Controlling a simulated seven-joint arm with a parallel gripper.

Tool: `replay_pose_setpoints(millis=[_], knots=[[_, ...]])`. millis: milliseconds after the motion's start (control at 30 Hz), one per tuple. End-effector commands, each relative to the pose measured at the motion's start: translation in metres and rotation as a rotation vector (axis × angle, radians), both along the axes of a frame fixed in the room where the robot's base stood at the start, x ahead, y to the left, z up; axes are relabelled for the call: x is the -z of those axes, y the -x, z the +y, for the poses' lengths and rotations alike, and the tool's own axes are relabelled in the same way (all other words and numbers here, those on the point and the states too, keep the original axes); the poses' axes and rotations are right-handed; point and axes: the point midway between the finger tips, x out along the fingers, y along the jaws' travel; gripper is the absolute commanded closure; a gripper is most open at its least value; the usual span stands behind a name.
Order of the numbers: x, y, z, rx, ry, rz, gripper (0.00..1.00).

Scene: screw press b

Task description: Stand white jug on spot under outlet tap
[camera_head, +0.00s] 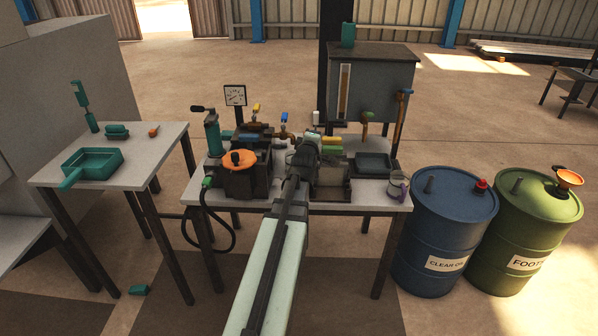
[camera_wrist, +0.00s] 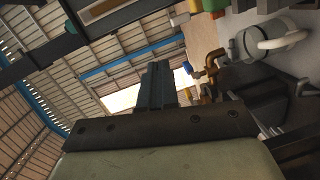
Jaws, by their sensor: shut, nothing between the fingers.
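In the wrist view, a round grey-white vessel with a white looped handle, which looks like the white jug (camera_wrist: 262,44), is at the upper right, apart from my fingers. In the head view I cannot make it out clearly; my arm covers that area. A brass tap with a blue handle (camera_head: 284,127) stands at the back of the bench; it also shows in the wrist view (camera_wrist: 207,68), right of my fingers. Whether it is the outlet tap is unclear. My gripper (camera_head: 304,148) is over the middle of the bench, shut and empty; its dark fingers (camera_wrist: 156,85) are together. The spot is not distinguishable.
A side table (camera_head: 150,172) is left.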

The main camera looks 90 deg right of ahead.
Motion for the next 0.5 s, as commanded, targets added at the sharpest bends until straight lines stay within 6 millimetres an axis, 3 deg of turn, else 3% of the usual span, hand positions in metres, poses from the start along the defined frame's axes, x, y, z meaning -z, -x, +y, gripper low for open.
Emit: replay_pose_setpoints(millis=[500], knots=[[0.036, -0.007, 0.006, 0.183, -0.079, -1.020, 1.00]])
